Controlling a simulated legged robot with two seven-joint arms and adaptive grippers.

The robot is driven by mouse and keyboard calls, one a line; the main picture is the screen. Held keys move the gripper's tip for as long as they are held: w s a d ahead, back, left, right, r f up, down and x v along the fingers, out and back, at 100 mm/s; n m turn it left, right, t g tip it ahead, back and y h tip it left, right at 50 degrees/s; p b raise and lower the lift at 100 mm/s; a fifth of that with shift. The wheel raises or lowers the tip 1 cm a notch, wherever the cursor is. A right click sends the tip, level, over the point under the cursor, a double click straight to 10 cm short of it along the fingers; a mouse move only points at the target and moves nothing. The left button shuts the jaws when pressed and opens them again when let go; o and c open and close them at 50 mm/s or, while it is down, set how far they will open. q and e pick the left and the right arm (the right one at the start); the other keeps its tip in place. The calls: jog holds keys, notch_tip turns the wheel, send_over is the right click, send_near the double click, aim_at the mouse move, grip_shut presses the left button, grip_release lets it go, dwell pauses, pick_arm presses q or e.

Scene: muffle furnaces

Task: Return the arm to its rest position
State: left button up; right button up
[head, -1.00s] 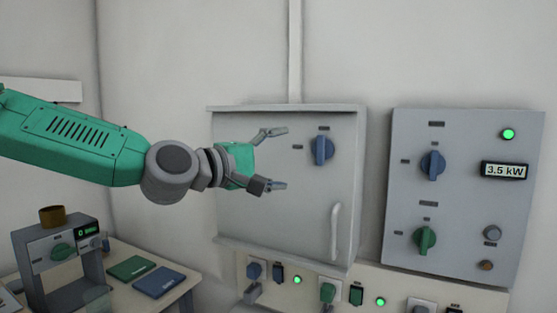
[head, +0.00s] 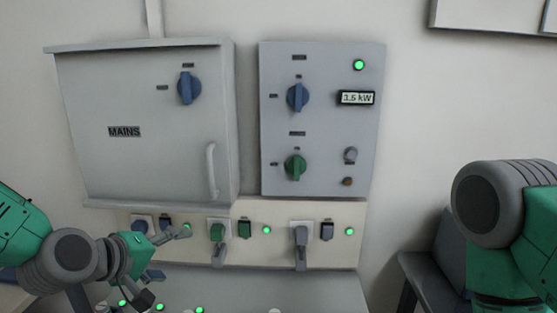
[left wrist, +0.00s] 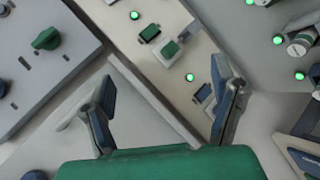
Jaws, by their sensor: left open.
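My left arm comes in low at the left of the head view. Its gripper (head: 166,266) is open and empty, in front of the lower left of the socket strip (head: 282,250). In the left wrist view the two fingers (left wrist: 165,85) are spread apart with nothing between them. Part of my right arm (head: 510,225) shows at the right edge of the head view; its gripper is out of the picture.
The grey MAINS cabinet (head: 150,155) with a blue knob (head: 189,88) and the control panel (head: 330,125) reading about 3.5 kW hang above the strip. Several green lights glow. A dark grey object (head: 450,255) stands at the right. The wall between is clear.

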pick_arm(q)
jog(key=s+a+f+m+g+y+b, duration=0.1)
jog(key=s+f+m+g, duration=0.15)
jog(key=s+f, duration=0.7)
jog(key=s+a+f+m+g+y, duration=0.1)
jog(key=s+f+m+g+y, duration=0.15)
jog(key=s+f, duration=0.75)
jog(key=s+a+f+m+g+y+b, duration=0.1)
jog(key=s+a+f+m+g, duration=0.3)
jog(key=s+f, duration=0.7)
jog(key=shift+s+a+f+g, duration=0.3)
jog(key=shift+s, duration=0.75)
jog(key=shift+w+y, duration=0.15)
jog(key=shift+y, duration=0.1)
jog(key=shift+c, duration=0.4)
